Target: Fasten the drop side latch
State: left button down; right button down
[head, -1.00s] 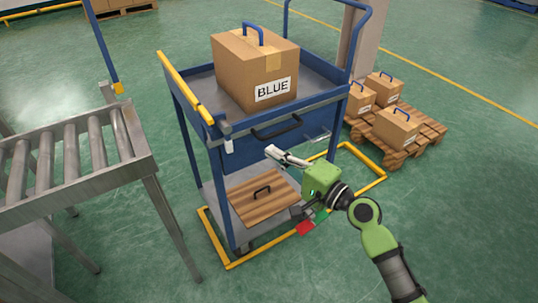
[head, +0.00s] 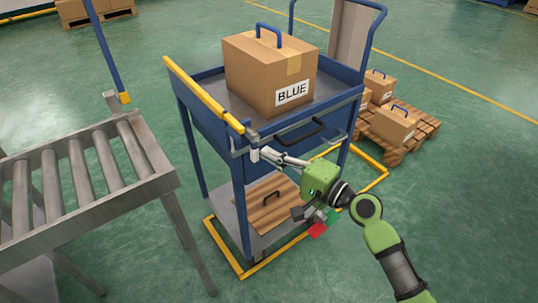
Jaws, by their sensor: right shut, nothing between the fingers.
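The blue cart (head: 240,205) stands in the middle, with a drop side panel (head: 335,122) facing me that bears a dark handle (head: 305,134). A small pale latch part (head: 254,156) is at the cart's front left corner, just below the top edge. My right gripper (head: 270,154) is shut and empty, its fingertips right beside this latch; I cannot tell whether they touch it. The fingers partly cover the corner and the panel's lower left. Whether the latch is fastened is too small to tell. My left gripper is out of view.
A box labelled BLUE (head: 268,75) stands on the cart's top deck; a wooden panel (head: 268,205) lies on its lower shelf. A roller conveyor (head: 80,185) is close on the left. Boxes on a pallet (head: 425,128) stand at the right. A yellow rail (head: 205,92) edges the cart's left side.

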jog(key=shift+s+a+f+m, duration=0.1)
jog(key=shift+a+m, duration=0.05)
jog(key=shift+m, duration=0.15)
